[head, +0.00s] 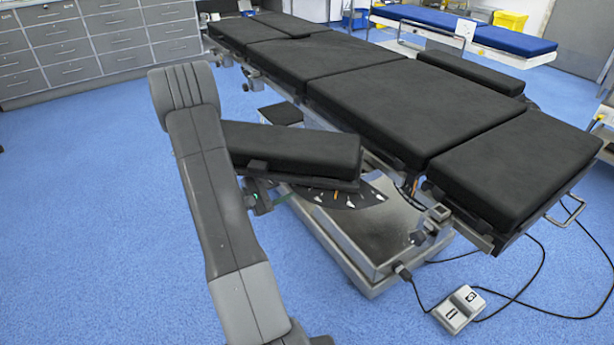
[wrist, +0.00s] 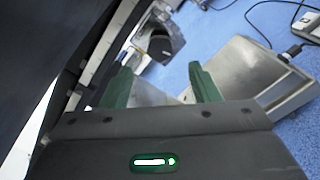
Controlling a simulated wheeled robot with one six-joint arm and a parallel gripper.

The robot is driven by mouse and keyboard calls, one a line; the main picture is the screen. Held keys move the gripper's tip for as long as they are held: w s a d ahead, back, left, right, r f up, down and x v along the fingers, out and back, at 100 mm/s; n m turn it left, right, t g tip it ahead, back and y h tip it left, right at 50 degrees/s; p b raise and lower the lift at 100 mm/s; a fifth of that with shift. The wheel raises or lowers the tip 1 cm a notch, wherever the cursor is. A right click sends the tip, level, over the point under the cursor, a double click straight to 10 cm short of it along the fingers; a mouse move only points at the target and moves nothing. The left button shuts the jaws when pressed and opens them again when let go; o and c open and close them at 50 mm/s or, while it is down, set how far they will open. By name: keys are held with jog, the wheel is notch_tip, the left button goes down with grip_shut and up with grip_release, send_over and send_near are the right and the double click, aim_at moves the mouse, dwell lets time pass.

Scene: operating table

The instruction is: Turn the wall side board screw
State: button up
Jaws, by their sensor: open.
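The operating table (head: 400,95) has black pads. One side board (head: 290,146) extends on the near side, close to my arm. Another side board (head: 470,72) lies along the far side. I cannot make out for certain which part is the board screw. A metal clamp with a dark part (wrist: 158,42) shows beyond my fingers in the wrist view; a metal clamp (head: 437,213) also sits on the table's near rail in the head view. My gripper (wrist: 161,84) is open, its two green fingers apart with nothing clearly held. In the head view it is mostly hidden behind my arm, below the near board.
The metal table base (head: 375,235) stands under the table; its cover (wrist: 250,75) is right of my fingers. A foot pedal (head: 460,310) and cables lie on the blue floor. Grey drawers (head: 85,45) stand at the back left. The floor at the left is clear.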

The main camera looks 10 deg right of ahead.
jog(key=b+x, duration=0.1)
jog(key=x, duration=0.7)
jog(key=shift+f, duration=0.15)
jog(key=c, duration=1)
